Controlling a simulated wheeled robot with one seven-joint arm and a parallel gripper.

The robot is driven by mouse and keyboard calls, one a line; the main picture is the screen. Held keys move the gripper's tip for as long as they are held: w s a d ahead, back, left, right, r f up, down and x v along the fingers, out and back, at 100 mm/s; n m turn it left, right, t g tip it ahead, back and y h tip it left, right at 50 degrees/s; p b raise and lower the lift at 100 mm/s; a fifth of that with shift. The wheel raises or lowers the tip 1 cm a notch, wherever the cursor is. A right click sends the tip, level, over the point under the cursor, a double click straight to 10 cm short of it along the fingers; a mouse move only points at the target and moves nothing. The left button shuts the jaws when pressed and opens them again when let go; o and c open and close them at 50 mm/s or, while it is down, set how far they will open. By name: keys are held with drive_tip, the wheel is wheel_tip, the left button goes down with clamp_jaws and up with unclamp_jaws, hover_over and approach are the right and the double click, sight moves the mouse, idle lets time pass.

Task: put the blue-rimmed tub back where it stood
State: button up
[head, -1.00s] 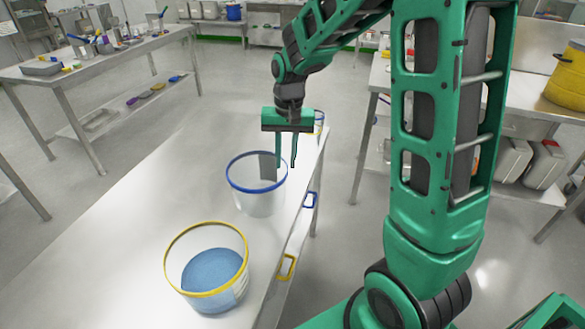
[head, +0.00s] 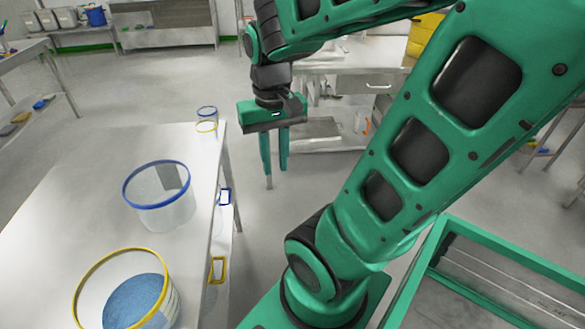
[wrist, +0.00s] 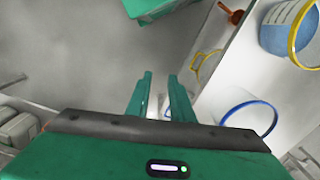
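The blue-rimmed tub (head: 160,212) is a clear, round, seemingly empty container. It stands upright on the steel table (head: 75,195) in the head view, behind the yellow-rimmed tub. My gripper (head: 275,170) is right of this tub, past the table's right edge and over open floor, with its fingers pointing down. It is empty and apart from the tub. In the wrist view my gripper (wrist: 160,85) shows a gap between its fingers.
The yellow-rimmed tub (head: 135,300) with blue contents stands at the table's front. Smaller rimmed containers (head: 207,121) stand at the far corner. A steel bench (head: 320,140) stands behind my gripper.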

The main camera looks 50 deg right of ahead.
drive_tip(key=s, duration=0.3)
drive_tip(key=s+d, duration=0.1)
drive_tip(key=s, duration=0.1)
drive_tip(key=shift+s+f, duration=0.2)
drive_tip(key=shift+s, duration=0.1)
drive_tip(key=shift+w+f, duration=0.25)
drive_tip(key=shift+w, duration=0.4)
